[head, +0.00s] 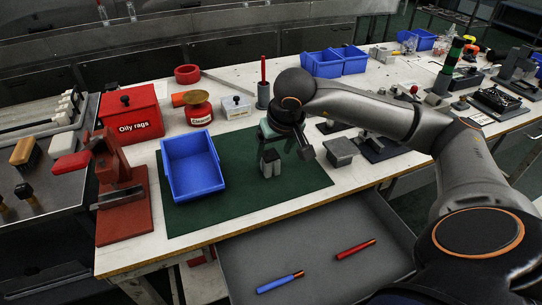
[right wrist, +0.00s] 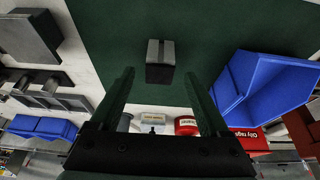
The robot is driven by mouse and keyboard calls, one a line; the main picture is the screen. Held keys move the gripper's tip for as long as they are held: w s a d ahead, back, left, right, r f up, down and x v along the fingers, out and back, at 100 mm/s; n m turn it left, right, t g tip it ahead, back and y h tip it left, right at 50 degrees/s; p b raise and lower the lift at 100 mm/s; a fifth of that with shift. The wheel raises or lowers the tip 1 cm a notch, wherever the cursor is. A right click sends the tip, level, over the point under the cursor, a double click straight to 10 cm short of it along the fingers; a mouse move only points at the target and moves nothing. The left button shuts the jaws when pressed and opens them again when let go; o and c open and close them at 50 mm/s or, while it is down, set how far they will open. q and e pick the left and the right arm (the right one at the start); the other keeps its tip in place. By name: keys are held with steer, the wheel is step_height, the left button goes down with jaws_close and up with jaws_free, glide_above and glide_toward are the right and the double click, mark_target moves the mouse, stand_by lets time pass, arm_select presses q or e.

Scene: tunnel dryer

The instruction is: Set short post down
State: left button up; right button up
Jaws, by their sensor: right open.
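The short post (head: 270,166), a small grey block with a lighter stripe, stands on the green mat (head: 235,210). In the right wrist view the post (right wrist: 160,58) lies just beyond my fingertips, between their lines, with a gap on each side. My right gripper (head: 287,142) is open, reaching over the mat from the right, close to the post. Its two fingers (right wrist: 159,78) are spread wide in the right wrist view with nothing between them. My left gripper is not in view.
A blue bin (head: 192,190) sits left of the post on the mat. A grey block (head: 341,152) stands to its right. An open drawer (head: 310,240) with a blue and a red marker lies in front. A red oily-rags box (head: 131,112) stands behind left. The front mat is clear.

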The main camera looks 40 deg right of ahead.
steer(key=v, duration=0.6)
steer(key=shift+r+p, duration=0.25)
steer(key=shift+p, duration=0.15)
steer(key=shift+s, duration=0.15)
